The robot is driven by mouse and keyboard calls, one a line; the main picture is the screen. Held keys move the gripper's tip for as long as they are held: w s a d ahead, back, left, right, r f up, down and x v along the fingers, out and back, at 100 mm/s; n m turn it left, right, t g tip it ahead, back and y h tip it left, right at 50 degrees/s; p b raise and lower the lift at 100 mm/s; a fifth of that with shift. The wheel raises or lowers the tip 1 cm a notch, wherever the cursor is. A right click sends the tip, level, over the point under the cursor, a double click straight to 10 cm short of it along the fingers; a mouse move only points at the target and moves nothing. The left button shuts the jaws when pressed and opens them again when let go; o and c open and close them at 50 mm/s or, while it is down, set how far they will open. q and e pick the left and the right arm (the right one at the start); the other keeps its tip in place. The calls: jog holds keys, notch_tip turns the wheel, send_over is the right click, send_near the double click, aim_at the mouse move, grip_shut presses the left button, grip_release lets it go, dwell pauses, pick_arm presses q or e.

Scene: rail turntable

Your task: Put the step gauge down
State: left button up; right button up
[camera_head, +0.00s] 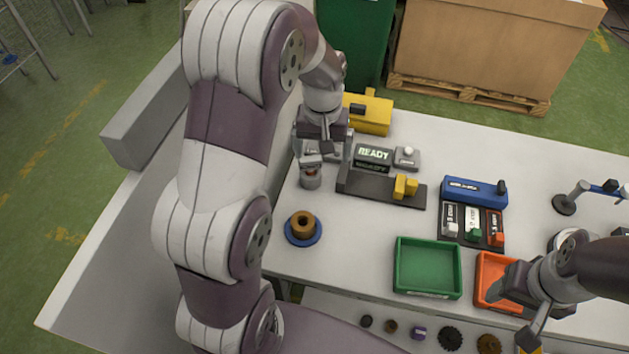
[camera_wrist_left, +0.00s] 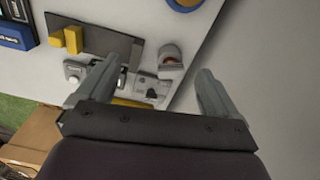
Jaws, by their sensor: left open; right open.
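A small yellow stepped block (camera_head: 405,187) stands on the right end of a dark base plate (camera_head: 375,187); I cannot tell for sure whether it is the step gauge. It also shows in the left wrist view (camera_wrist_left: 72,39), left of the fingers. My left gripper (camera_head: 324,150) is over the back left of the table, left of the READY display. In the left wrist view its fingers (camera_wrist_left: 157,78) are wide apart with nothing held between them. My right gripper (camera_head: 518,308) is open at the front right, partly covering the orange tray (camera_head: 490,270).
A grey cup (camera_head: 310,180) stands just below my left gripper. A brown ring sits on a blue dish (camera_head: 303,231). A green tray (camera_head: 427,268) is at the front. A yellow box (camera_head: 371,113) stands behind the display (camera_head: 373,154). Bare table lies between dish and green tray.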

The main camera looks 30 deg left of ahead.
pick_arm(q)
jog(key=s+d+m, duration=0.2)
jog(key=s+d, duration=0.1)
jog(key=s, duration=0.4)
jog(key=s+d+m, duration=0.2)
jog(key=s+d, duration=0.1)
jog(key=s, duration=0.4)
jog(key=shift+f+t, duration=0.15)
jog(key=shift+t, duration=0.25)
pick_arm(e)
jog(key=shift+s+d, duration=0.1)
